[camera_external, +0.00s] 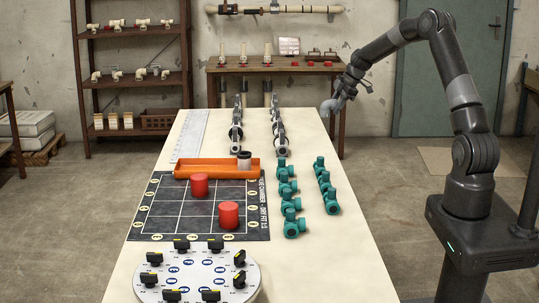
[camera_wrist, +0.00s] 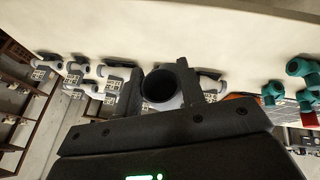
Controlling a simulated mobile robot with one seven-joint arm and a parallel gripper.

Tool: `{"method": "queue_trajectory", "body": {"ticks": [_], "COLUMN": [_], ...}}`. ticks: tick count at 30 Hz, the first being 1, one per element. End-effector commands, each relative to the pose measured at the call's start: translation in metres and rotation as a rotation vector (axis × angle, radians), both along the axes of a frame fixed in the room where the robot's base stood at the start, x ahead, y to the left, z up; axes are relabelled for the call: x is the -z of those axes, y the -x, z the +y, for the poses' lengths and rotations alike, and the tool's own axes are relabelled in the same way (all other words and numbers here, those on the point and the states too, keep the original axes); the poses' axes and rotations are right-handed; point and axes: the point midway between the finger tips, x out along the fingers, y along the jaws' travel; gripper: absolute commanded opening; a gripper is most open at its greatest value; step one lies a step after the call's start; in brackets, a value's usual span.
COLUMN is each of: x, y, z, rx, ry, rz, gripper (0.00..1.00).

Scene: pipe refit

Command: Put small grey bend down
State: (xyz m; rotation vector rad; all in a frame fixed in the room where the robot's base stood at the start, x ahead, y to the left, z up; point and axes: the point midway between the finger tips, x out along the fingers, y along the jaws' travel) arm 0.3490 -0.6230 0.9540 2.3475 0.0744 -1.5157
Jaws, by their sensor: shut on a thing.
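My gripper (camera_external: 337,101) is up in the air over the right edge of the long cream table (camera_external: 340,262), towards its far end. It is shut on the small grey bend (camera_external: 327,108), a curved grey pipe piece that hangs clear of the table. In the wrist view the bend (camera_wrist: 160,88) sits between the two dark fingers of my gripper (camera_wrist: 163,92), with its dark round opening facing the camera. Part of it is hidden by the fingers and the gripper body.
Several teal valves (camera_external: 292,222) stand at the right. An orange tray (camera_external: 212,169), a dark grid mat with red cylinders (camera_external: 229,215) and a round dial plate (camera_external: 197,274) lie nearer. The right-hand table strip is clear.

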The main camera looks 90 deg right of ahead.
Motion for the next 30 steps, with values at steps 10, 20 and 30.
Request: {"method": "queue_trajectory", "body": {"ticks": [10, 20, 30], "x": [-0.001, -0.001, -0.002], "y": [-0.151, -0.257, -0.320], "z": [0.119, 0.265, 0.440], "rx": [-0.346, -0.680, -1.032], "ry": [-0.002, -0.002, -0.001], "rz": [0.001, 0.001, 0.001], "gripper": [0.14, 0.14, 0.14]}}
